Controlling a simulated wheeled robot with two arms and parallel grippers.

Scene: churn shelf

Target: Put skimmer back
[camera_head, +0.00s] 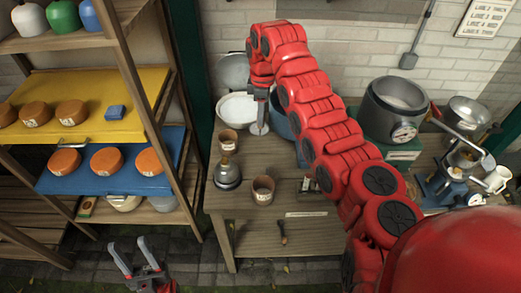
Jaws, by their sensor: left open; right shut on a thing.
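My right arm reaches across the table to its back left. Its gripper (260,97) points down and is shut on what looks like the skimmer (259,129), whose pale round end hangs just below, beside a white bowl (238,111). The jaws are small here and the grip is partly hidden by the arm. My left gripper (131,248) is low at the bottom left, open and empty, over the paved floor in front of the shelf.
The wooden table (240,232) carries brown cups (263,191), a dark-based jar (227,177), a blue vessel (283,118) partly behind my arm, and a large gauged pot (395,108) at right. A shelf rack with a yellow board (140,88) and blue board (172,158) holds cheeses at left.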

